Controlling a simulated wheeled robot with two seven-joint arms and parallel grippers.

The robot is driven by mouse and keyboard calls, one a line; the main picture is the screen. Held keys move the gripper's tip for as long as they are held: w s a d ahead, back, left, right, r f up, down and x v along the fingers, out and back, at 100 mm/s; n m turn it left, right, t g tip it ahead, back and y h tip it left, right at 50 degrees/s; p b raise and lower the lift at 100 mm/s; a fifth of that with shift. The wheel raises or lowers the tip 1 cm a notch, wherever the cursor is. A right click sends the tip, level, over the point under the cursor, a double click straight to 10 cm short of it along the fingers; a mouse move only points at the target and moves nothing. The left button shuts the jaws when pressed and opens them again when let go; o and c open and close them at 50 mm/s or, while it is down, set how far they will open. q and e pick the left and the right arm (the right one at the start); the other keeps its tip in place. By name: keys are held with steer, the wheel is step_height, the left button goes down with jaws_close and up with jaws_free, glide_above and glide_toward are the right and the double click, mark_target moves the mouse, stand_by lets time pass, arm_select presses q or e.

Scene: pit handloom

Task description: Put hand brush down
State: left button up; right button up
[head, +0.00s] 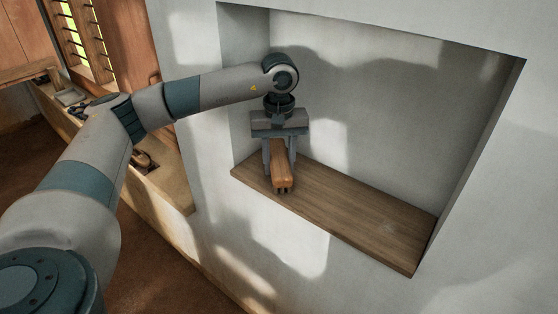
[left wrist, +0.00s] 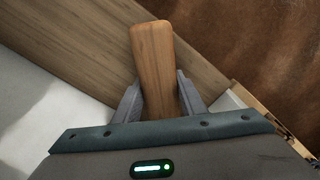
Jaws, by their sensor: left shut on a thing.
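The hand brush (head: 281,167) is a brown wooden piece with its handle pointing toward the front of the niche. My left gripper (head: 280,158) is shut on it, with one finger on each side, at the left part of the wooden shelf (head: 350,205). In the left wrist view the brush handle (left wrist: 153,65) sticks out between the two fingers (left wrist: 156,98), over the shelf board (left wrist: 70,45). I cannot tell whether the brush touches the board. Its far end is hidden by the gripper. My right gripper is in neither view.
The shelf is the floor of a white wall niche, and its middle and right are bare. The niche's left side wall (head: 250,90) is close to the gripper. A ledge (head: 165,185) with several small items runs along the wall at left.

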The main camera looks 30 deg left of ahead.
mark_target(279, 156)
arm_select(q)
steer(key=shift+f, duration=0.1)
steer(key=o, duration=1.2)
steer(key=shift+r, duration=0.3)
step_height(279, 156, up, 6)
steer(key=shift+f+b, duration=0.2)
steer(key=shift+b, duration=1.05)
steer(key=shift+r, duration=0.8)
